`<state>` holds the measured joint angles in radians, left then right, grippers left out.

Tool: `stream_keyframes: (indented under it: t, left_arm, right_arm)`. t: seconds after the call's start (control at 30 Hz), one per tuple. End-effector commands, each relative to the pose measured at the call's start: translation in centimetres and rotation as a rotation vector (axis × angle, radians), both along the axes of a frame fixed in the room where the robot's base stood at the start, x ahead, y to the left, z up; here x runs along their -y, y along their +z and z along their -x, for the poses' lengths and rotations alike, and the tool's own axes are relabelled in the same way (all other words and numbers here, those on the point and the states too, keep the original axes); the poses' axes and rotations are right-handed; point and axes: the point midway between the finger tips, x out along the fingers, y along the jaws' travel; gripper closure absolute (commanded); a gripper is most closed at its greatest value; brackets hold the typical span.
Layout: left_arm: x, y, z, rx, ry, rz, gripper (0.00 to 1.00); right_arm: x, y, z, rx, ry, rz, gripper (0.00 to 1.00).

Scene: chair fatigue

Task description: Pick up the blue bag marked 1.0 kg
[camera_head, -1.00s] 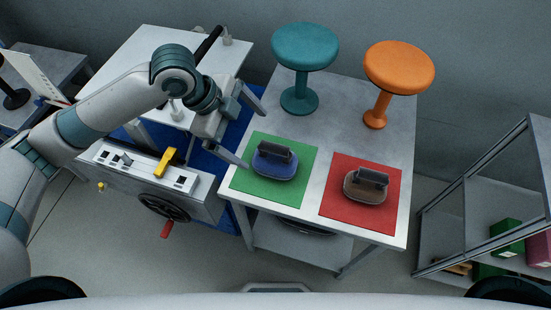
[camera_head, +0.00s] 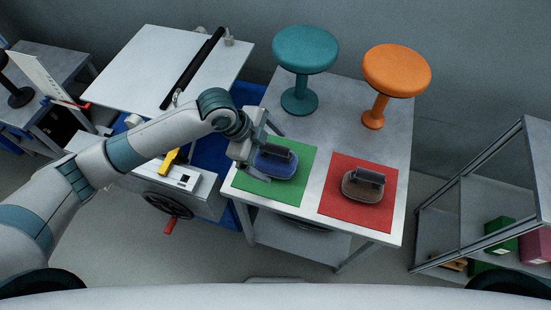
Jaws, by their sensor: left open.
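The blue bag (camera_head: 277,167) lies on the green mat (camera_head: 300,190) on the table, with a dark handle bar on top. Its weight marking cannot be read here. My left gripper (camera_head: 269,157) is open at the bag's left side. One finger shows beyond the bag's far left and the other near its front left. I cannot tell whether the fingers touch the bag or hang above it. My right gripper is not in view.
A brown bag (camera_head: 363,186) with a similar handle lies on the red mat (camera_head: 355,211) to the right. A teal stool (camera_head: 304,50) and an orange stool (camera_head: 396,70) stand at the table's back. A shelf frame (camera_head: 480,222) stands at right.

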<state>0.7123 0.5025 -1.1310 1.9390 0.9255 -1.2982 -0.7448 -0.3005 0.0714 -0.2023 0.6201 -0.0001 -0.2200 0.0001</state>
Motion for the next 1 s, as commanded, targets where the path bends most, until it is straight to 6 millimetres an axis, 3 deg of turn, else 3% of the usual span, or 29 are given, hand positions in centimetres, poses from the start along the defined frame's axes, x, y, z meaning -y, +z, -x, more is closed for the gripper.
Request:
stream_keyframes:
  t: [0.27,0.67,1.0]
  left_arm:
    - [0.6,-0.6,-0.1,-0.001,-0.001,0.001,0.02]
    - [2.5,-4.3,-0.6,0.000,0.000,-0.001,0.02]
    - [2.5,-4.5,-0.6,0.002,0.000,-0.001,0.02]
  right_arm:
    - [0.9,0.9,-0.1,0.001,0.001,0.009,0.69]
    - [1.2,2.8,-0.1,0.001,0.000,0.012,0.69]
    - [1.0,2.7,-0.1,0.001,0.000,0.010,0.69]
